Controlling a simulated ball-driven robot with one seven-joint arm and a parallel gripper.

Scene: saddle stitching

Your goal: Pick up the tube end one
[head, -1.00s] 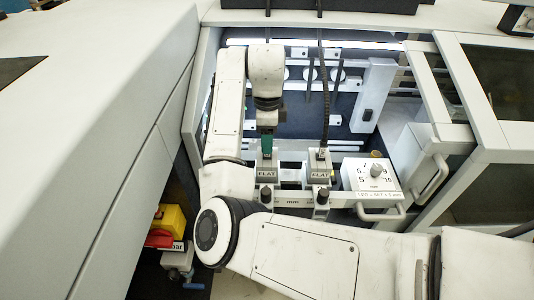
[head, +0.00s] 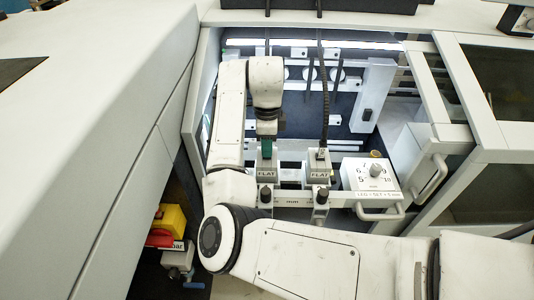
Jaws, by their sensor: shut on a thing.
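My gripper (head: 267,148) points down, its green-teal fingers just above the left grey block marked FLAT (head: 266,169). It is shut on tube end one, which is mostly hidden by the fingers and wrist. I cannot tell whether the tube end touches the block. A dark tube (head: 267,42) shows above my arm on the left, and the rest of it is hidden behind the arm. A second black ribbed tube (head: 324,90) runs down to the right block marked FLAT (head: 318,172).
A white box with a numbered dial (head: 372,178) stands right of the blocks, with a handle below it. The machine bay has a dark back wall and white frame walls close around my arm. A yellow and red switch (head: 168,225) is at lower left.

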